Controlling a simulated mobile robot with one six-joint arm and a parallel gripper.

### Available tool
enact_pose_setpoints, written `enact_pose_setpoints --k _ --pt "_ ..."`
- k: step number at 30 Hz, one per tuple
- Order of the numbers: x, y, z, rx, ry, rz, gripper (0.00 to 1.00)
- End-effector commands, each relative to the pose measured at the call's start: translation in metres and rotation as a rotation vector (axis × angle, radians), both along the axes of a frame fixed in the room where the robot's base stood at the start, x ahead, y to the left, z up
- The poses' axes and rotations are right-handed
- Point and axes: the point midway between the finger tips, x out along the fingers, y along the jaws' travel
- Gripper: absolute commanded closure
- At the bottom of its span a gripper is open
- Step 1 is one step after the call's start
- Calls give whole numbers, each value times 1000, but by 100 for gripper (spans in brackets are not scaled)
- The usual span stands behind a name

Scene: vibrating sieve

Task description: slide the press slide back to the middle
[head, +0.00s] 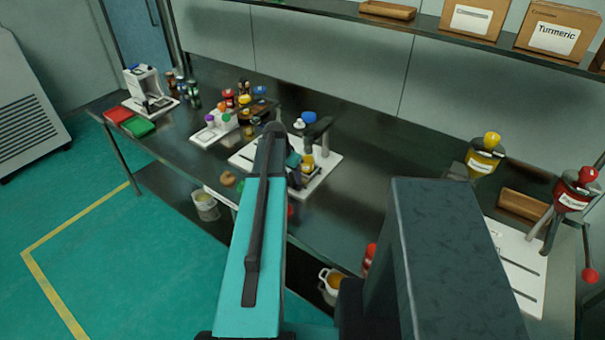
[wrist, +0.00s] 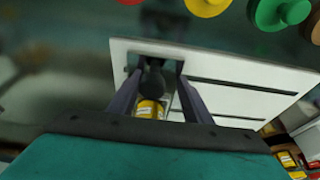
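The press has a black top arm (head: 317,127) over a white base plate (head: 327,172) in the middle of the bench in the head view. The plate (wrist: 235,71) has dark slots in the wrist view. My gripper (wrist: 159,66) is over one end of the plate with its two fingers apart. A dark rounded piece (wrist: 152,80), perhaps the press slide's knob, stands between the fingers, nearer the left one, with a gap to the right one. A small yellow-labelled jar (wrist: 150,109) is just below it. My arm hides much of the press area in the head view.
A white rack with coloured caps (head: 216,130) stands left of the press. Yellow (head: 486,155) and red (head: 575,190) dispensers stand right. The bench between is mostly clear. Round coloured knobs (wrist: 280,12) line the wrist view's top.

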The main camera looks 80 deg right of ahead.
Motion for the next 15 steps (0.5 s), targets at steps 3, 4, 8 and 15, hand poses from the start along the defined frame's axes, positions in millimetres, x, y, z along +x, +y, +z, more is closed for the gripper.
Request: enact_pose_setpoints --k 3,4,8,15 --pt "6 -3 0 -1 -2 2 56" --pt "7 -4 0 -1 -2 2 56" --pt "11 -6 0 -1 -2 3 56" --pt "19 -11 0 0 -2 2 56"
